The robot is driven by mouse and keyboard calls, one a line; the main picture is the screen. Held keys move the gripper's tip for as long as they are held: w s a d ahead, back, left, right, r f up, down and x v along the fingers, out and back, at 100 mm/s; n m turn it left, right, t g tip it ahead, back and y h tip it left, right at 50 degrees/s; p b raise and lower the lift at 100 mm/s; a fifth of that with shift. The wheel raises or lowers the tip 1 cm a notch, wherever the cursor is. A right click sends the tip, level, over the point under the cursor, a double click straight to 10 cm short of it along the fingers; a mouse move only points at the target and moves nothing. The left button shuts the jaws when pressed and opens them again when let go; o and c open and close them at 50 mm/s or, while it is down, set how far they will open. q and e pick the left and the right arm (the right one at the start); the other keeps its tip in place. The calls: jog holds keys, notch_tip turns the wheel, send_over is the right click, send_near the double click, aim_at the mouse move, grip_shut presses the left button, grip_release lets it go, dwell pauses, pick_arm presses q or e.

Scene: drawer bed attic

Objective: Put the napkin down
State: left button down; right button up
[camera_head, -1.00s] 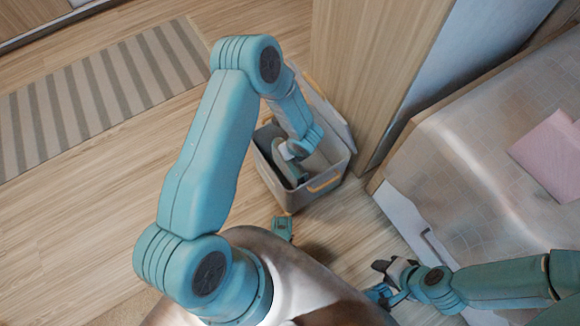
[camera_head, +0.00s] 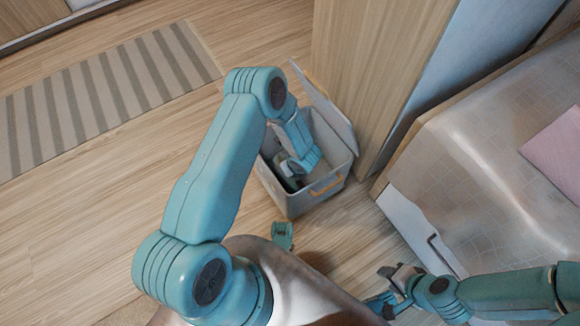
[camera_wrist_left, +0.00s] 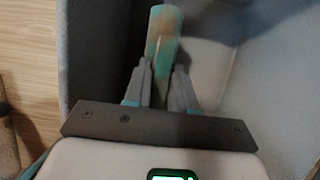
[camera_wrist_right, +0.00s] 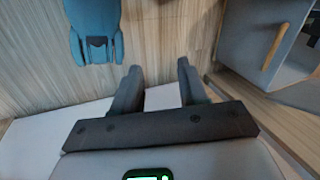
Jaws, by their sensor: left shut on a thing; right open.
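My left gripper (camera_head: 288,172) reaches down inside a grey storage box (camera_head: 294,205) on the floor. In the left wrist view it (camera_wrist_left: 162,88) is shut on a narrow teal and tan thing, apparently the napkin (camera_wrist_left: 163,35), which sticks out beyond the fingers. The box's grey inner walls surround it there. In the head view the arm hides most of the held thing, and I cannot tell whether it touches the box floor. My right gripper (camera_head: 386,290) is open and empty, low beside the bed's front; its spread fingers show in the right wrist view (camera_wrist_right: 158,85).
The box has a raised lid (camera_head: 325,108) and an orange handle (camera_head: 328,186). A wooden panel (camera_head: 375,70) stands behind it. A bed (camera_head: 480,190) with a pink cloth (camera_head: 560,155) is at right. A striped rug (camera_head: 100,95) lies on open floor at left.

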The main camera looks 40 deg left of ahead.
pick_arm(q)
jog(key=c, duration=0.9)
grip_release()
